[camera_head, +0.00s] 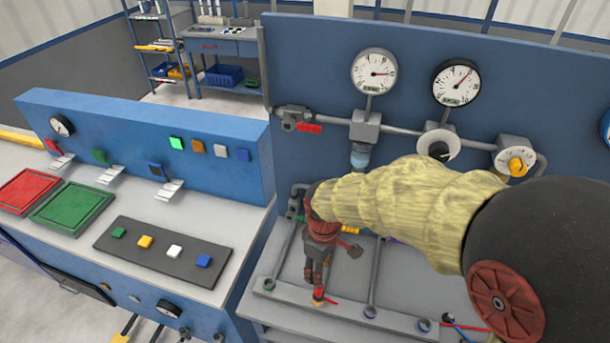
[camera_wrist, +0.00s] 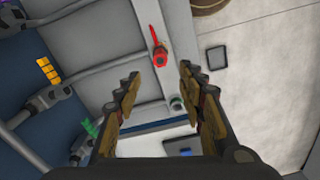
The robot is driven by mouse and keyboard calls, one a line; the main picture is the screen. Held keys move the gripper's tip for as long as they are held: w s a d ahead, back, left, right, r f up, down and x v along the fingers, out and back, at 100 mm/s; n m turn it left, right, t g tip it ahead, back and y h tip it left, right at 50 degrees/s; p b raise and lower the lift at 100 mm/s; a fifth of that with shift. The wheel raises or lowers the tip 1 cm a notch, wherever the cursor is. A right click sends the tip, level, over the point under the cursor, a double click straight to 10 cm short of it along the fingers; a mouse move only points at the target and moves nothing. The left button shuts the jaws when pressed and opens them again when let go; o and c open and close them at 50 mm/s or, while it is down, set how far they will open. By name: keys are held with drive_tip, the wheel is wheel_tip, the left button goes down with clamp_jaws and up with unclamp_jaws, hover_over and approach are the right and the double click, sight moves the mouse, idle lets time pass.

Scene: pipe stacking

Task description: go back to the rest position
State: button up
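My gripper (camera_head: 317,265) points down over the front part of the pipe bench in the head view, close above a red fitting (camera_head: 319,295) on the front rail. In the wrist view my gripper (camera_wrist: 160,85) has its two fingers well apart with nothing held between them. The red fitting (camera_wrist: 160,60) shows beyond the fingertips there, with a red handle beside it. My arm, in a yellowish sleeve, comes in from the right and hides part of the bench.
The pipe bench (camera_head: 405,316) has upright pipes, sockets and a blue back panel (camera_head: 310,60) with gauges. A console with a red tray (camera_head: 28,190), a green tray (camera_head: 72,207) and a dark mat (camera_head: 165,250) with coloured blocks stands left. Shelves are at the back.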

drive_tip(key=s+d+r+m+t+b, duration=0.1)
drive_tip(key=s+d+r+m+t, duration=0.1)
drive_tip(key=s+d+r+m, duration=0.3)
drive_tip(key=s+d+r+m+t+b, duration=0.1)
drive_tip(key=s+d+r+m+t, duration=0.2)
drive_tip(key=r, duration=1)
drive_tip(key=s+d+m, duration=0.3)
drive_tip(key=s+d, duration=0.1)
drive_tip(key=shift+r+t, duration=0.3)
drive_tip(key=shift+s, duration=0.1)
drive_tip(key=shift+c, duration=0.7)
